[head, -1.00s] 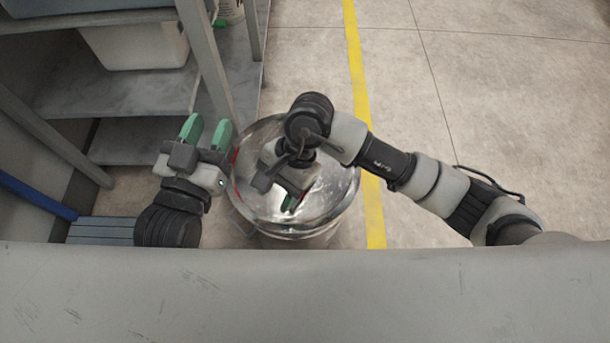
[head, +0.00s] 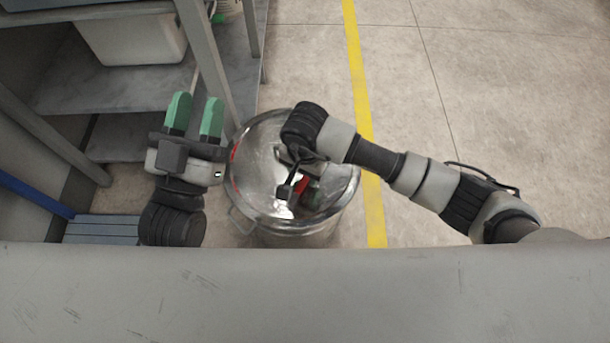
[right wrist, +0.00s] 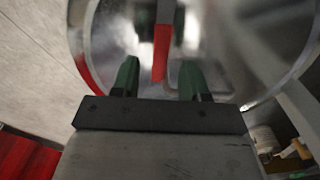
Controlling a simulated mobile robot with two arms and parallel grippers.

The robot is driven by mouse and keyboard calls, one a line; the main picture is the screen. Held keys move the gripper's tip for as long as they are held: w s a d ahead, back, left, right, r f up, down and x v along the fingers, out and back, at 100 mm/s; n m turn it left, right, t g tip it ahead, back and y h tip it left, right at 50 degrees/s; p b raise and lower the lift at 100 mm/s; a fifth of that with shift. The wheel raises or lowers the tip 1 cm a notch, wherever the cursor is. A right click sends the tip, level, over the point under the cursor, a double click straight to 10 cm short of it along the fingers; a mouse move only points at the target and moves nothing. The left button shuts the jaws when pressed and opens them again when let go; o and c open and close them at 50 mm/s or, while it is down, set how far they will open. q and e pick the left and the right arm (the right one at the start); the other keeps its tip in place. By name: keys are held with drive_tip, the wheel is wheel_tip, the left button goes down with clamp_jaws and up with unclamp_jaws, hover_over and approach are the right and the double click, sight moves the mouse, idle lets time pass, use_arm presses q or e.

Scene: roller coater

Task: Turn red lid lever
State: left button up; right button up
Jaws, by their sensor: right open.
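The red lid lever (right wrist: 163,45) shows in the right wrist view, pointing down between the fingers of my right gripper (right wrist: 158,78). That gripper is open, with green fingertips on both sides of the lever; I cannot tell whether they touch it. In the head view a piece of the red lever (head: 302,186) shows beside my right wrist, above the shiny metal lid (head: 255,185) of a round drum. The right gripper's fingers are mostly hidden there. My left gripper (head: 193,115) is open and empty, left of the drum, with green fingers pointing away.
A grey shelf rack (head: 110,90) with a white bin (head: 135,40) stands at the left, close to my left gripper. A yellow floor line (head: 358,80) runs right of the drum. The floor (head: 500,110) at the right is clear.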

use_arm(q)
drive_tip(key=shift+s+r+t, duration=0.6)
drive_tip(key=shift+r+t, duration=0.2)
drive_tip(key=shift+t, duration=0.2)
use_arm(e)
drive_tip(key=shift+f, duration=1.05)
clamp_jaws()
